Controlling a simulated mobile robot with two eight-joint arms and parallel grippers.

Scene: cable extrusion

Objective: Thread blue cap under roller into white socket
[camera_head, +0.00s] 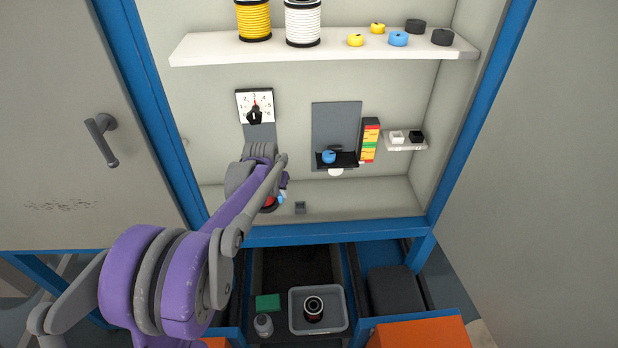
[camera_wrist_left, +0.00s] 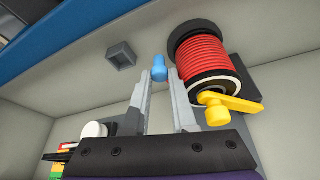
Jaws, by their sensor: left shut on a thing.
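My left gripper (camera_wrist_left: 160,78) is shut on a small blue cap (camera_wrist_left: 158,66), which sticks out past the fingertips in the left wrist view. In the head view my left arm reaches into the cabinet, and a bit of the blue cap (camera_head: 284,194) shows beside the wrist. A white rounded piece, perhaps the roller (camera_head: 335,172), sits under a black ledge to the right of the gripper; it also shows in the wrist view (camera_wrist_left: 95,130). A small white square block, which looks like the white socket (camera_head: 397,137), stands on a small right-hand shelf. My right gripper is not visible.
A red cable spool (camera_wrist_left: 208,62) with a yellow crank (camera_wrist_left: 228,106) is close to the gripper. A grey square guide (camera_head: 300,207) sits on the cabinet floor. A blue disc (camera_head: 329,156) rests on the black ledge, beside a coloured stack (camera_head: 369,140). A black block (camera_head: 416,137) neighbours the white one.

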